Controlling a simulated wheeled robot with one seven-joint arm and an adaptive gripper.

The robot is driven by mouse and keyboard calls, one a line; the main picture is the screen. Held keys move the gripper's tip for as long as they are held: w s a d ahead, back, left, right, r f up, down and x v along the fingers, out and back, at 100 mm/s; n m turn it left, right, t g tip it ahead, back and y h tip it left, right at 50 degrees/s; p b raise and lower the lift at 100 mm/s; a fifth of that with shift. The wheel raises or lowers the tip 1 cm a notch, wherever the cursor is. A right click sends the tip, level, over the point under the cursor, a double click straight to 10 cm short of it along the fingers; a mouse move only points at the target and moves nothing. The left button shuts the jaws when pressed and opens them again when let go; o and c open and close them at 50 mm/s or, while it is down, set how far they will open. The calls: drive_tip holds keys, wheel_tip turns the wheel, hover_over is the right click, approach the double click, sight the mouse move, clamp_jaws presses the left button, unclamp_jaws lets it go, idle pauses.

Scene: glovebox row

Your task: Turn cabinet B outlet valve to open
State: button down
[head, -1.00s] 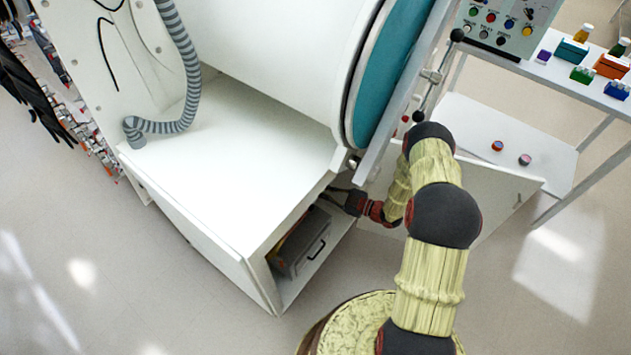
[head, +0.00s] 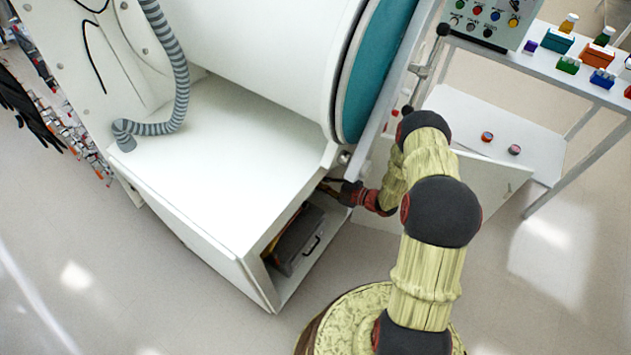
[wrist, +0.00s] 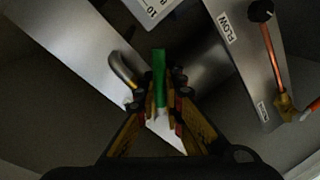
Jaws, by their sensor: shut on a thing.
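In the wrist view my gripper (wrist: 162,112) has its two fingers closed on a green valve handle (wrist: 159,75), which stands up between the fingertips. A curved metal pipe (wrist: 124,70) is just left of it. In the head view my gripper (head: 338,191) reaches into the open lower compartment of the white cabinet (head: 190,160). Its fingertips and the valve are hidden there by the cabinet top and shadow.
A plate marked FLOW (wrist: 224,30) and a copper pipe with a black knob (wrist: 262,12) are at the wrist view's right. A grey toolbox (head: 298,240) sits in the compartment. The open cabinet door (head: 480,190) stands right of my arm. A shelf cart (head: 560,65) is beyond.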

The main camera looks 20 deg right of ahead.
drive_tip(key=c, duration=1.9)
unclamp_jaws()
drive_tip(key=v, duration=0.8)
drive_tip(key=shift+f, duration=0.1)
